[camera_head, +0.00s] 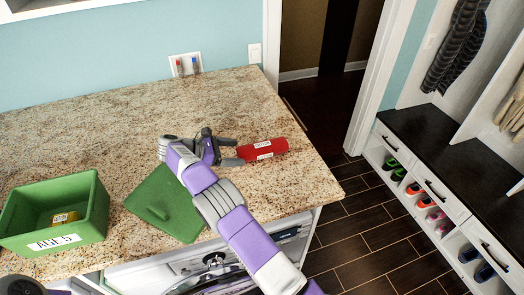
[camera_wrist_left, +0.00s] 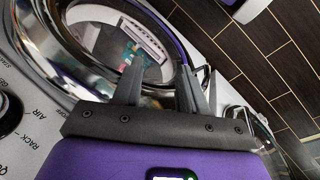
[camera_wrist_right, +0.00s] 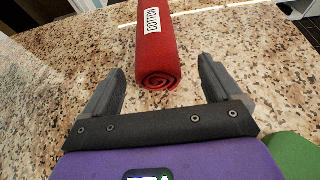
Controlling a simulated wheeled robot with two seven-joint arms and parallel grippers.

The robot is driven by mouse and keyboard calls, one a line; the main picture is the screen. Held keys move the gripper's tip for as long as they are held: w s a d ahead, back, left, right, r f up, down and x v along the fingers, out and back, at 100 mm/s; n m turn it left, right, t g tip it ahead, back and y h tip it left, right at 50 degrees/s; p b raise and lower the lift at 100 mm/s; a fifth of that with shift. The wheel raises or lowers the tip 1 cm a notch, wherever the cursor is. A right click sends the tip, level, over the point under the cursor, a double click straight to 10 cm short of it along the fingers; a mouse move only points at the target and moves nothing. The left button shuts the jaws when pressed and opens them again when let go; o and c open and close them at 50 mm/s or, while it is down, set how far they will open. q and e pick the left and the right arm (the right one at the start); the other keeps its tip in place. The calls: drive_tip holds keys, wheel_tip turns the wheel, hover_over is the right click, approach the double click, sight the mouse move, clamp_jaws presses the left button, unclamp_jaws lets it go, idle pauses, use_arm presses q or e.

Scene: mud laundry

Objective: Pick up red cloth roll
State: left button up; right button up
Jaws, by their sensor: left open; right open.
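The red cloth roll (camera_head: 263,150) lies on the speckled granite counter near its right end, with a white label. In the right wrist view the roll (camera_wrist_right: 158,50) points its spiral end toward me, and the label reads COTTON. My right gripper (camera_head: 232,152) is open just left of the roll. In the right wrist view its fingers (camera_wrist_right: 161,88) are spread, with the roll ahead of the gap and not between them. My left gripper (camera_wrist_left: 158,85) is open and empty, low in front of a round chrome-rimmed machine door.
A shoe bench (camera_head: 440,160) stands at right. The counter behind the roll is clear.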

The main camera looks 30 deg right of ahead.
sight(240, 150)
drive_tip(key=x, duration=0.3)
drive_tip(key=p+x, duration=0.1)
drive_tip(key=shift+d+r, duration=0.2)
drive_tip(key=shift+d, duration=0.25)
drive_tip(key=shift+d+f, duration=0.25)
drive_tip(key=shift+d, duration=0.15)
drive_tip(key=c, duration=1.1)
